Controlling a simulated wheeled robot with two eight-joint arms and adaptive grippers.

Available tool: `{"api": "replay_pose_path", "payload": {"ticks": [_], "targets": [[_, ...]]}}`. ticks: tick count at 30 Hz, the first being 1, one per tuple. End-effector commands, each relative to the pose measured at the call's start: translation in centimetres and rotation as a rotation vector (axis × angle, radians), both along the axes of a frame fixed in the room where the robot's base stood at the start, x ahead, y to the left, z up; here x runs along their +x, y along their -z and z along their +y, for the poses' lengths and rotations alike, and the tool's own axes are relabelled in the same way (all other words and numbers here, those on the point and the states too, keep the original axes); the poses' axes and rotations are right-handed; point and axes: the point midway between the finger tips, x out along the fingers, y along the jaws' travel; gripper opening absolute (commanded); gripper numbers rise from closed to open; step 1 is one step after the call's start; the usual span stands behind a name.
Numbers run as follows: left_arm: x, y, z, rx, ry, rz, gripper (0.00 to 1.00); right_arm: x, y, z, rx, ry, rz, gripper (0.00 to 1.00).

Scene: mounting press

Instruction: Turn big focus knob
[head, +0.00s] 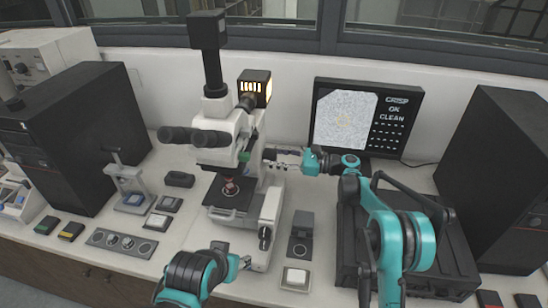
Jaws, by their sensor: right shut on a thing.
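A white microscope (216,128) with black eyepieces and a dark stage (230,193) stands left of the middle in the head view. A dark focus knob (264,238) shows low on the right side of its base. My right gripper (272,155) reaches in from the right and is shut on a small part at the microscope's upper right side, well above the low knob. The fingers largely hide that part. My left gripper (246,262) is low in the picture, close to the right front of the base. Its fingers are too small to judge.
A monitor (345,118) reading "OK CLEAN" stands behind my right arm. Black cases stand left (75,140) and right (497,180). A row of dials (121,242), a small press (128,185) and a grey-topped block (296,278) stand on the white bench.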

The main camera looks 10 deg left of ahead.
Motion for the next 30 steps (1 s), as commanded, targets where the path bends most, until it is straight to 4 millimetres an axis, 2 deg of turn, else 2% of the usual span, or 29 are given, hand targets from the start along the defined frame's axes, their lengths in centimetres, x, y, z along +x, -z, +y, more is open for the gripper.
{"api": "replay_pose_path", "payload": {"ticks": [11,12,13,14,24,26,30], "targets": [[0.0,0.0,0.0,0.0,0.0,0.0,0.47,-0.1,0.1,0.1,-0.003,-0.002,0.003,0.14],[0.0,0.0,0.0,0.0,0.0,0.0,0.47,-0.1,0.1,0.1,-0.002,-0.002,0.003,0.54],[0.0,0.0,0.0,0.0,0.0,0.0,0.47,-0.1,0.1,0.1,-0.002,-0.002,0.002,0.62],[0.0,0.0,0.0,0.0,0.0,0.0,0.47,-0.1,0.1,0.0,-0.002,-0.002,0.002,0.65],[0.0,0.0,0.0,0.0,0.0,0.0,0.47,0.0,0.0,-0.3,-0.001,0.0,0.002,0.65],[0.0,0.0,0.0,0.0,0.0,0.0,0.47,0.0,0.0,-0.9,-0.001,0.0,0.002,0.65],[0.0,0.0,0.0,0.0,0.0,0.0,0.47,0.0,0.0,-3.4,-0.001,0.003,0.002,0.65]]}}
